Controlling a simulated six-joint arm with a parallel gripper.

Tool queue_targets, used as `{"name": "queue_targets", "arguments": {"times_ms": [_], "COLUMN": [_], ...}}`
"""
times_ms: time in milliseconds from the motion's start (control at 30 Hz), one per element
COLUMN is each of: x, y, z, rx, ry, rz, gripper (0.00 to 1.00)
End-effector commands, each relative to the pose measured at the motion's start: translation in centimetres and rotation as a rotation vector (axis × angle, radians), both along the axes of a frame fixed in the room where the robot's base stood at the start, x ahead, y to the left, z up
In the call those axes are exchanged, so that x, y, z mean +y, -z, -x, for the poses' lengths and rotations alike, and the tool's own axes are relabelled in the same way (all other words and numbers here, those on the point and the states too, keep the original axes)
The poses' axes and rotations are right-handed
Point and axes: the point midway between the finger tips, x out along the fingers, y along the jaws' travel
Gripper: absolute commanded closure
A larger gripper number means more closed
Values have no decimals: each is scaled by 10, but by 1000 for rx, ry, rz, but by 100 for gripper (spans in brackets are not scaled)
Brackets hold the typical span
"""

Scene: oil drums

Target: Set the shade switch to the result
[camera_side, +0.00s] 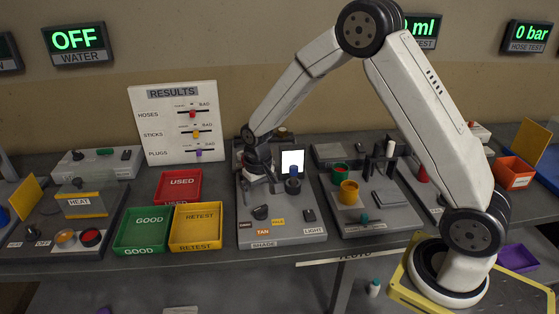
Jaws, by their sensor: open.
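The shade station (285,238) is a grey panel in the middle of the bench, marked SHADE along its front edge. A dark knob (260,212), apparently the shade switch, sits on its left half, near an orange TAN label (263,232) and a yellow label (278,221). Its exact setting is too small to read. A bright white lit screen (292,160) stands at the back of the panel, with a small blue item in a dark holder (293,186) before it. My gripper (250,180) is open over the panel's back left, behind the knob and apart from it.
A small dark switch (309,214) is by the LIGHT label. Green GOOD (142,251), yellow RETEST (195,247) and red USED (178,199) trays stand left. A RESULTS board (174,125) with sliders stands behind. Another station with a yellow cup (349,191) is right.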

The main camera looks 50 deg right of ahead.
Motion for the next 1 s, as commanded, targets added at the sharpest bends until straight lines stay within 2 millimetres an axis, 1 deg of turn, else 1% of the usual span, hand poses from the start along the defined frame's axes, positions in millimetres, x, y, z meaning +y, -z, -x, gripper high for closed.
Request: {"name": "queue_targets", "arguments": {"times_ms": [33,100,300,767,867,1000], "x": [0,0,0,0,1,3], "y": [-7,-15,-29,-32,-34,-41], "z": [0,0,0,1,5,17], "rx": [-2,-2,0,-1,-6,-25], "ry": [0,1,1,-1,-7,-30], "rz": [1,0,0,0,1,1], "gripper": [0,0,0,0,0,0]}}
